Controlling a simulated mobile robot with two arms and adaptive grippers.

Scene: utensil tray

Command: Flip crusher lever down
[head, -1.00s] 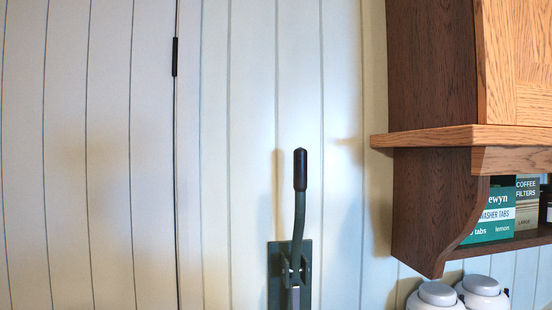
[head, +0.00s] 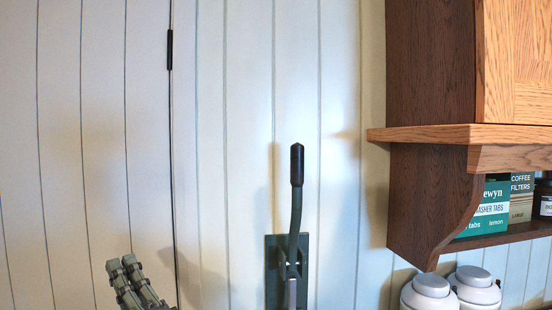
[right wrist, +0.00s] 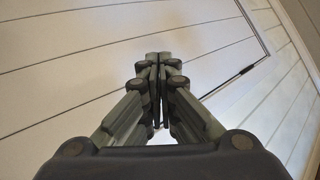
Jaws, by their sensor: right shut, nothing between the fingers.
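The crusher lever (head: 296,205) stands upright on a dark green plate (head: 273,275) fixed to the panelled wall. Its black grip (head: 297,165) is at the top. The lower part of the crusher runs out of the bottom of the head view. My right gripper (head: 122,264) shows at the lower left of the head view, left of the lever and clear of it. In the right wrist view its fingers (right wrist: 158,60) are together and empty, with pale panelling behind. The lever cannot be made out in the wrist view. My left gripper is not in view.
A wooden wall cabinet (head: 430,135) with an open shelf juts out at the right. The shelf holds a green tabs box (head: 487,212) and a coffee filters box (head: 521,197). Two white lidded jars (head: 430,290) stand below. The wall between gripper and lever is bare.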

